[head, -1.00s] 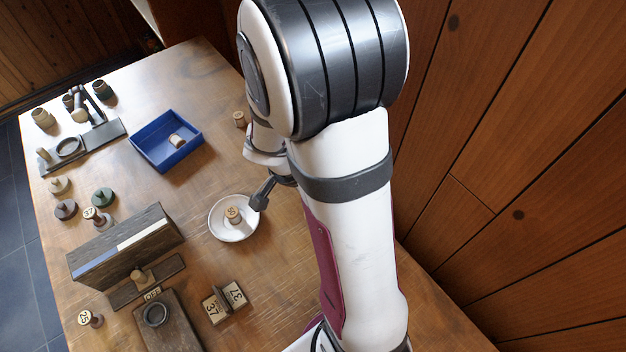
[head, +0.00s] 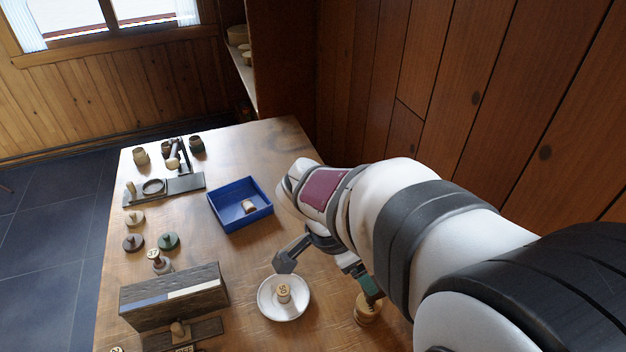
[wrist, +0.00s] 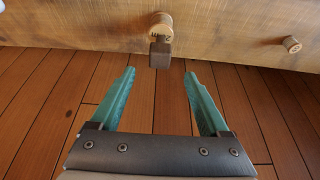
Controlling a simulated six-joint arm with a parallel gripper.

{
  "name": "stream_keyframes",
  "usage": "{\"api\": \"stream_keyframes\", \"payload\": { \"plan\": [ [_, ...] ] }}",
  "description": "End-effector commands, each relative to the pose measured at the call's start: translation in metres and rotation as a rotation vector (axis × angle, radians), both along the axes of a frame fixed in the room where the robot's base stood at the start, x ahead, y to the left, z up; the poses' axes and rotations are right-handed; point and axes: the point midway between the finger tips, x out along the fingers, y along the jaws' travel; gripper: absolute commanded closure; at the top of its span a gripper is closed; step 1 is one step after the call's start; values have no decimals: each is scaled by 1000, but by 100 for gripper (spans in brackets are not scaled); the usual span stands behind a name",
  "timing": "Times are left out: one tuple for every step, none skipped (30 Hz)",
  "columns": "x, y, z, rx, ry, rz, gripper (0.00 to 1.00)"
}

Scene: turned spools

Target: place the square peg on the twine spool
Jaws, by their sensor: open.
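A pale round spool with a marked face (wrist: 160,22) stands near the table edge at the top of the wrist view. A small dark brown square block, which looks like the square peg (wrist: 160,54), meets its face and seems to sit on it. My gripper (wrist: 158,72) is open, with teal fingers spread to either side of the block and nothing between them. In the head view my gripper (head: 366,282) is partly hidden by my arm, just above a pale spool (head: 367,312). I cannot read which label is twine.
A white saucer (head: 264,305) holds a numbered spool (head: 284,290). A blue tray (head: 226,219) holds a lying spool (head: 249,206). A dark wooden block (head: 172,306) and several small spools stand to the left.

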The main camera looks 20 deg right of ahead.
Motion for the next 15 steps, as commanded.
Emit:
{"api": "stream_keyframes", "payload": {
  "plan": [
    [-3,3,4,8,7,16,21],
    [-8,7,6,24,19,42,21],
    [-21,16,9,59,50,105,21],
    [-33,24,12,97,80,174,21],
    [-47,35,13,142,108,258,21],
    [-66,50,15,210,141,384,21],
    [-79,62,16,260,160,482,21],
    [-92,73,16,308,172,579,21],
    [-106,88,17,364,178,703,21],
    [-115,98,17,401,177,789,21],
    [-123,106,17,432,173,866,21],
    [-131,116,18,463,165,953,21],
    [-135,121,18,482,159,1001,21],
    [-138,125,18,494,153,1040,21],
    [-141,128,18,503,148,1072,21]
  ]
}}
